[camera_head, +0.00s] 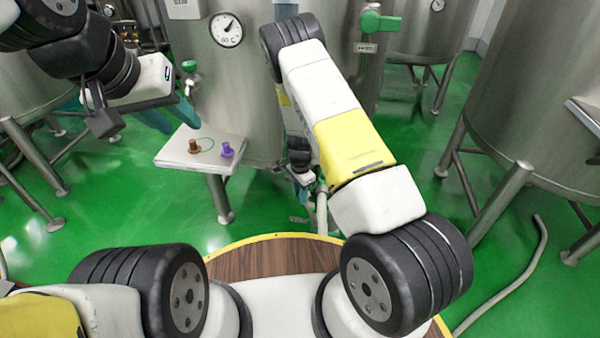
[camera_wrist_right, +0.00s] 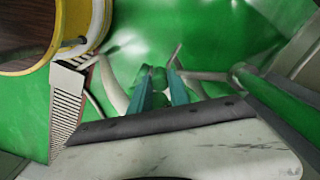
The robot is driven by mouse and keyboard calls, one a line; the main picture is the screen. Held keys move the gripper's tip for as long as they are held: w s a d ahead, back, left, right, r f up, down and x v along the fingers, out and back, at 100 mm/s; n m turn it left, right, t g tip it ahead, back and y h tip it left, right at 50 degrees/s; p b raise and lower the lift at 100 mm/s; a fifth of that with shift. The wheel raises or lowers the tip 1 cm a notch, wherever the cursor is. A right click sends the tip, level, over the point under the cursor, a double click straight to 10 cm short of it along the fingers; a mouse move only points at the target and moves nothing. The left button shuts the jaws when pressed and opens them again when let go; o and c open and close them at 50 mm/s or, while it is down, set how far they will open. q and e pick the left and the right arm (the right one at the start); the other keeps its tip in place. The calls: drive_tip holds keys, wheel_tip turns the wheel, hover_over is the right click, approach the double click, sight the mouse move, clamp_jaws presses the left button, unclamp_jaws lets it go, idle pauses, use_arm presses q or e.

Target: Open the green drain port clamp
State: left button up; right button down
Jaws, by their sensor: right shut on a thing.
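My right gripper (camera_wrist_right: 161,88) is shut on the green drain port clamp (camera_wrist_right: 158,76), which shows between its two teal fingers in the right wrist view. A pale hose or pipe passes close by the clamp. In the head view my right gripper (camera_head: 304,190) is low in front of the central steel tank (camera_head: 240,95), and the clamp cannot be made out there. My left gripper (camera_head: 180,120) has its teal fingers apart, empty, in the air near a small side table (camera_head: 200,152).
A brown part (camera_head: 193,146) and a purple part (camera_head: 227,149) stand on the side table. A pale hose (camera_head: 520,280) lies on the green floor at the right. Other tanks stand on both sides.

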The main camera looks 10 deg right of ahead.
drive_tip(key=shift+w+a+m, duration=0.6)
drive_tip(key=shift+a+m, duration=0.05)
drive_tip(key=shift+m, duration=0.65)
drive_tip(key=c, duration=1.2)
unclamp_jaws()
drive_tip(key=shift+c, duration=0.2)
wheel_tip(320, 180, up, 8)
